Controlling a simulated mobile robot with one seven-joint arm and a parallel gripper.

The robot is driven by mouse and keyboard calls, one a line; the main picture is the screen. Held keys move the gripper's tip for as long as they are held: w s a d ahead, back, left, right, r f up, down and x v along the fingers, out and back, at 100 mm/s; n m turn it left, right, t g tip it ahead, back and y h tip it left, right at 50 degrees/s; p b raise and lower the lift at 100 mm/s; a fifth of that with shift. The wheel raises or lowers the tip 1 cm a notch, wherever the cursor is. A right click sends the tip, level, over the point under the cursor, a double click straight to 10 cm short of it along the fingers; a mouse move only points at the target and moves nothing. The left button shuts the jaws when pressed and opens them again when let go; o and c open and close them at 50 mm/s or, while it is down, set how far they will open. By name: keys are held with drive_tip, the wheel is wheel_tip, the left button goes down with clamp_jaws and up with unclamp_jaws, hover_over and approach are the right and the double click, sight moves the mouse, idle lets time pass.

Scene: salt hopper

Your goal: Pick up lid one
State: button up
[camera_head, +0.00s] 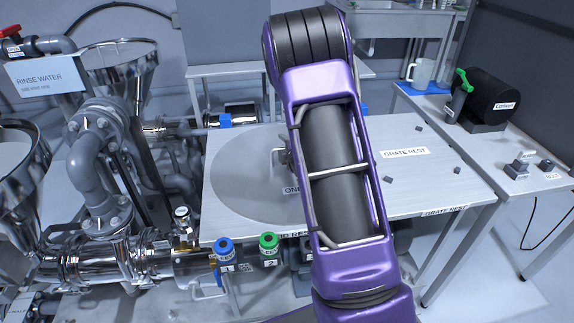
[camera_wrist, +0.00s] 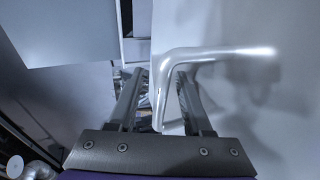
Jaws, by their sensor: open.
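Lid one (camera_head: 238,165) is a large round grey disc lying flat on the metal table, with the label "ONE" near its right part. I cannot tell whether either finger touches the handle.
The table's right part, labelled "GRATE REST" (camera_head: 405,153), is mostly clear. Pipes and steel hoppers (camera_head: 125,75) stand at left. Blue (camera_head: 224,248) and green (camera_head: 268,242) knobs sit at the table's front edge. A side bench at right holds a mug (camera_head: 422,74) and a black cylinder (camera_head: 490,97).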

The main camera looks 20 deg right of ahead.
clamp_jaws()
idle(1.4)
drive_tip(key=shift+w+r, duration=0.1)
drive_tip(key=shift+r, duration=0.05)
